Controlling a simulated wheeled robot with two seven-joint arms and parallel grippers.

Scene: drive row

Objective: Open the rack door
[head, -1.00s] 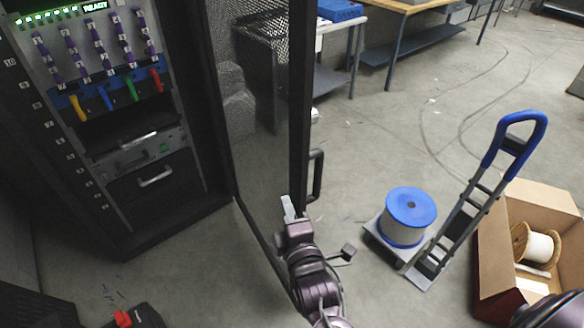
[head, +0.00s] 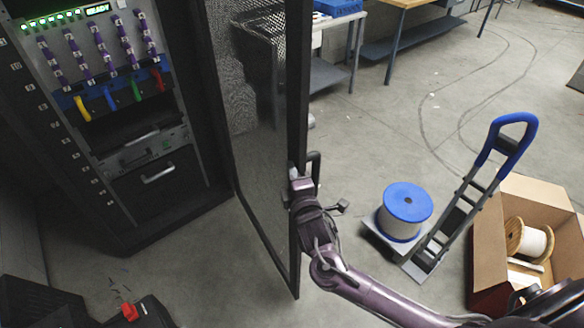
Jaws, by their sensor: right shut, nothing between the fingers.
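The rack door (head: 262,130), a dark mesh panel in a black frame, stands swung out from the rack (head: 130,215), whose front lies uncovered. Its black handle (head: 316,170) is on the right face near the free edge. My right gripper (head: 293,174) is shut and empty at the door's free edge, just left of the handle; it partly covers the frame there. I cannot tell whether it touches the door. My left gripper is not in view.
A hand truck (head: 470,200) with a blue-topped spool (head: 405,212) stands right of the door. A cardboard box (head: 487,238) with a spool is beyond it. A workbench (head: 340,25) is behind. A dark object with a red part (head: 130,312) lies lower left.

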